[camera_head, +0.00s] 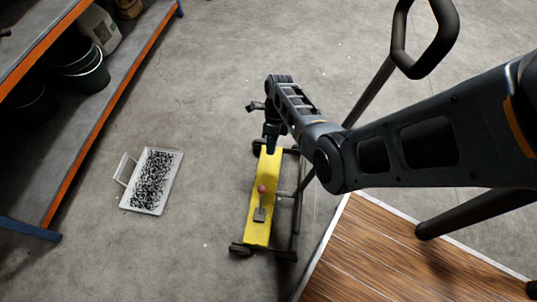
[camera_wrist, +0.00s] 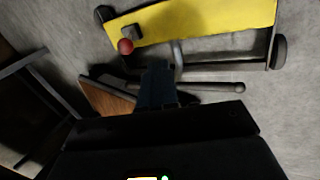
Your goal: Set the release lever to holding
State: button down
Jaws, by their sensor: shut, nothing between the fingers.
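The release lever (camera_head: 261,196) has a red ball knob and a grey base plate. It stands on the long yellow body (camera_head: 259,225) of a low wheeled machine on the floor. In the wrist view the lever's red knob (camera_wrist: 125,46) shows at upper left, beside the edge of the yellow body (camera_wrist: 205,22). My gripper (camera_head: 271,148) is over the far end of the yellow body in the head view, apart from the lever. In the wrist view my shut, empty gripper (camera_wrist: 157,72) points at the machine, right of and below the knob. I cannot tell the lever's setting.
A white tray (camera_head: 121,207) of black-and-white grit lies on the floor to the left. An orange-edged shelf (camera_head: 113,95) with dark buckets (camera_head: 82,70) stands at far left. A wooden board (camera_head: 400,255) is at lower right. Bare floor lies between tray and machine.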

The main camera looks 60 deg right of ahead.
jog(key=s+a+f+b, duration=0.2)
jog(key=a+f+b, duration=0.1)
jog(key=a+f, duration=0.4)
jog(key=shift+a+f+b, duration=0.2)
jog(key=shift+b, duration=0.1)
jog(key=shift+s+r, duration=0.1)
